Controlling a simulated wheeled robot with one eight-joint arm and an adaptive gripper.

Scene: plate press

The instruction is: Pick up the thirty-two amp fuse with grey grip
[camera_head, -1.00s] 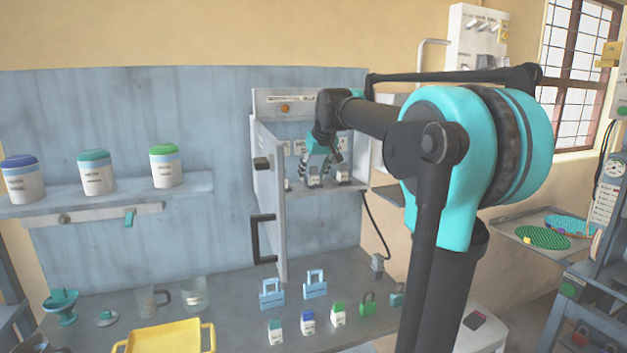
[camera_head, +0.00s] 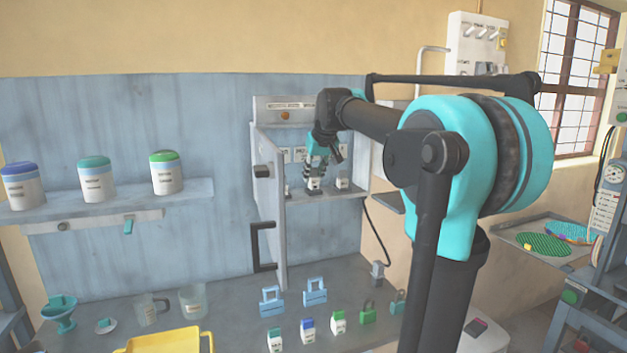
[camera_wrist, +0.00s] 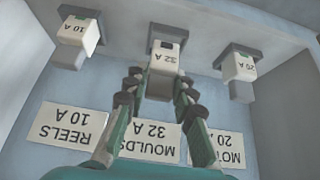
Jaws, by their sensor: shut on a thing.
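The 32 A fuse (camera_wrist: 167,59) is a white block with a grey grip (camera_wrist: 159,87), in the middle of the row in the wrist view. Its far end is at a dark grey holder (camera_wrist: 168,33); I cannot tell whether it is still seated. My gripper (camera_wrist: 160,84) is shut on its grip, one finger on each side. In the head view, my gripper (camera_head: 316,166) reaches into the open cabinet, and the fuse (camera_head: 314,184) shows just below the fingers.
A 10 A fuse (camera_wrist: 78,35) and another fuse (camera_wrist: 239,68) sit either side in their holders. Labels for reels, moulds (camera_wrist: 150,138) and a third line the wall. The open cabinet door (camera_head: 268,215) stands left of my gripper. Padlocks and small blocks lie on the bench below.

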